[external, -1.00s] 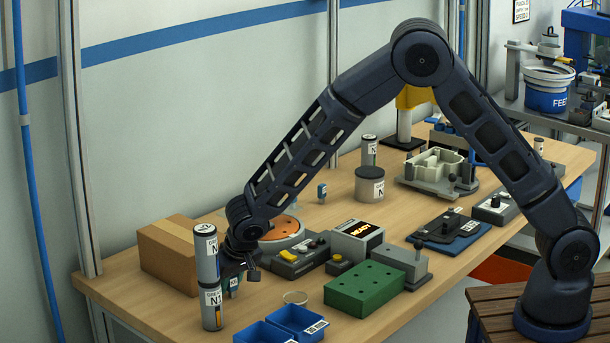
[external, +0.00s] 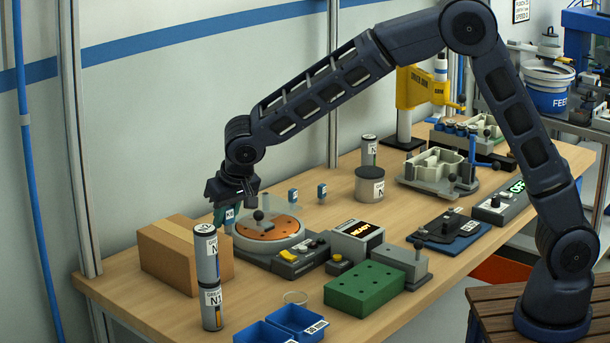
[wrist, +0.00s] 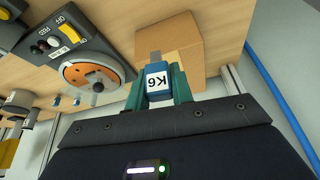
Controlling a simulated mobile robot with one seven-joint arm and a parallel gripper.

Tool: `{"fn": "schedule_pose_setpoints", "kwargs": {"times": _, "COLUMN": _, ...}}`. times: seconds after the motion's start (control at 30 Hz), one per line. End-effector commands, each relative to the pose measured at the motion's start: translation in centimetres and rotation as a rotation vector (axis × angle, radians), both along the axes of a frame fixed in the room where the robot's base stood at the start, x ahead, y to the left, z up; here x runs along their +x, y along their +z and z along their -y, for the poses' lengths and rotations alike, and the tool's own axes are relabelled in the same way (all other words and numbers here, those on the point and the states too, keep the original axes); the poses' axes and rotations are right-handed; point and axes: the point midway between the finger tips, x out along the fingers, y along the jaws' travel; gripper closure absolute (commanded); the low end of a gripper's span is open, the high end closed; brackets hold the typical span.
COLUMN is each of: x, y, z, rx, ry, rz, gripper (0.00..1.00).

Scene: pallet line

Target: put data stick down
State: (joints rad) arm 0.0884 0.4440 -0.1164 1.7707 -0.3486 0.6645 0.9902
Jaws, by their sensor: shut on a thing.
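My gripper (external: 226,213) is shut on a small blue data stick with a white label (external: 230,215), held in the air between the cardboard box and the round orange-topped fixture. In the wrist view, the teal fingers of my gripper (wrist: 158,92) clamp the stick's sides, and the label on the stick (wrist: 157,79) reads K6. Its metal end points away from the gripper. Two similar small blue sticks stand on the table behind the fixture, one on the left (external: 293,196) and one on the right (external: 322,191).
The cardboard box (external: 180,262) and the orange-topped fixture (external: 270,230) are close to my gripper. Stacked grey cylinders (external: 211,305) stand at the front left. Blue bins (external: 297,320) and a green block with holes (external: 364,290) are at the front. Bare table lies behind the fixture.

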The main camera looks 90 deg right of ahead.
Motion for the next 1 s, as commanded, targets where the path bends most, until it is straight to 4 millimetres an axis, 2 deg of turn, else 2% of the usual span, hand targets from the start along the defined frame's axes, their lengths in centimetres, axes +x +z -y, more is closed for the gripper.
{"fn": "schedule_pose_setpoints", "kwargs": {"times": 0.1, "x": 0.0, "y": 1.7, "z": 0.0, "rx": 0.0, "ry": -0.001, "rz": 0.002, "gripper": 0.98}}
{"fn": "schedule_pose_setpoints", "kwargs": {"times": 0.2, "x": 0.0, "y": 2.5, "z": 0.0, "rx": 0.0, "ry": -0.001, "rz": 0.0, "gripper": 0.98}}
{"fn": "schedule_pose_setpoints", "kwargs": {"times": 0.4, "x": 0.0, "y": 3.1, "z": 0.0, "rx": 0.001, "ry": -0.001, "rz": 0.0, "gripper": 0.98}}
{"fn": "schedule_pose_setpoints", "kwargs": {"times": 0.47, "x": -0.1, "y": 3.1, "z": 0.4, "rx": 0.0, "ry": -0.006, "rz": 0.0, "gripper": 0.98}}
{"fn": "schedule_pose_setpoints", "kwargs": {"times": 0.57, "x": -0.3, "y": 3.3, "z": 2.0, "rx": 0.0, "ry": -0.03, "rz": 0.0, "gripper": 0.98}}
{"fn": "schedule_pose_setpoints", "kwargs": {"times": 0.67, "x": -0.9, "y": 3.7, "z": 4.9, "rx": -0.002, "ry": -0.075, "rz": 0.0, "gripper": 0.98}}
{"fn": "schedule_pose_setpoints", "kwargs": {"times": 0.87, "x": -3.3, "y": 4.6, "z": 13.2, "rx": -0.001, "ry": -0.204, "rz": 0.0, "gripper": 0.98}}
{"fn": "schedule_pose_setpoints", "kwargs": {"times": 1.0, "x": -5.5, "y": 5.3, "z": 18.8, "rx": -0.002, "ry": -0.294, "rz": -0.001, "gripper": 0.98}}
